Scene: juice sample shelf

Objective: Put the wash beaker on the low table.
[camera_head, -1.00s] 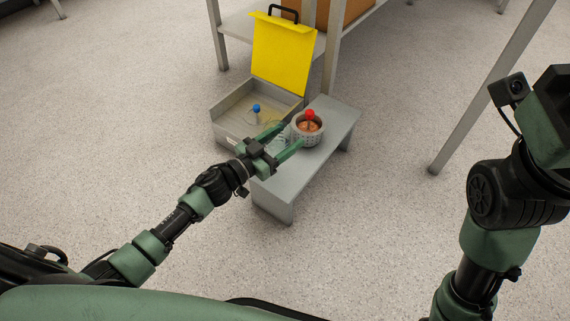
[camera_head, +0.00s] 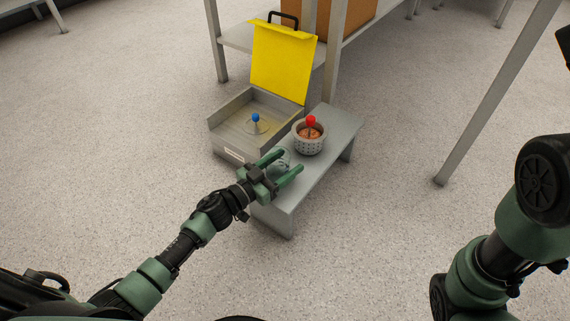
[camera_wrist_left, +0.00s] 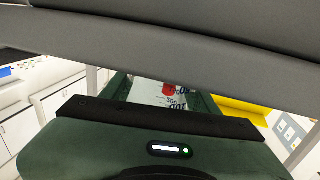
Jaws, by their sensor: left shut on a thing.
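The clear glass beaker (camera_head: 280,161) is between the fingers of my left gripper (camera_head: 291,161), which is shut on it. It is over the near-left part of the low grey table (camera_head: 335,130); I cannot tell whether its base touches the top. In the left wrist view the beaker (camera_wrist_left: 150,92) shows printed markings between the green fingers. A red knob shows behind or through it. My right arm is at the right edge of the head view, with its gripper out of frame.
A perforated pot (camera_head: 309,145) with brown contents and a red knob stands on the table beyond the beaker. Left of the table is a grey open box (camera_head: 226,142) with a raised yellow lid (camera_head: 283,65) and a blue-topped flask (camera_head: 255,124). A shelf frame stands behind.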

